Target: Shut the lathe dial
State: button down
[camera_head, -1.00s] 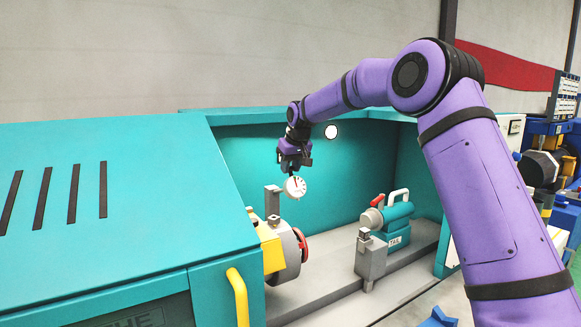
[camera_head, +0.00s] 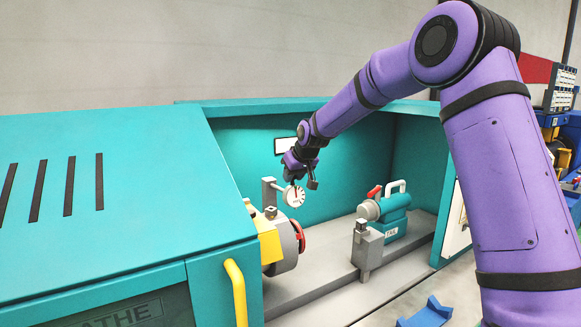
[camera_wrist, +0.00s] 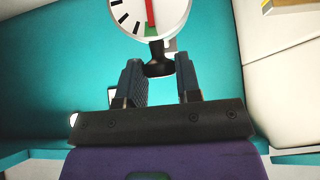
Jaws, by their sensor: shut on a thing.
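The lathe dial (camera_head: 294,196) is a white round gauge with dark marks and a red needle. It sits beside the upright grey bracket (camera_head: 268,191) above the chuck. In the wrist view the dial's face (camera_wrist: 130,14) is cut off by the top edge, with a green patch low on it. My gripper (camera_head: 291,182) reaches the dial from above. In the wrist view my gripper (camera_wrist: 160,66) has a finger on each side of the dial's black stem (camera_wrist: 158,62) and is shut on it. The exact contact is hard to see.
The teal lathe housing (camera_head: 110,210) with a yellow handle (camera_head: 236,290) is at left. Below the dial is the grey chuck (camera_head: 284,250) with a red part. The tailstock (camera_head: 393,212) stands right of it on the grey bed. Room is open between them.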

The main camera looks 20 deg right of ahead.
aim_at(295, 189)
jog(key=shift+s+d+f, duration=0.1)
jog(key=shift+s+f, duration=0.15)
jog(key=shift+f, duration=0.45)
jog(key=shift+s+d+f, duration=0.1)
jog(key=shift+s+f, duration=0.15)
jog(key=shift+f, duration=0.45)
jog(key=shift+s+d+f, duration=0.1)
jog(key=shift+s+f, duration=0.15)
jog(key=shift+f, duration=0.45)
jog(key=c, duration=0.8)
grip_release()
jog(key=shift+r, duration=0.1)
jog(key=v, duration=1)
jog(key=shift+s+r, duration=0.2)
jog(key=shift+r, duration=0.1)
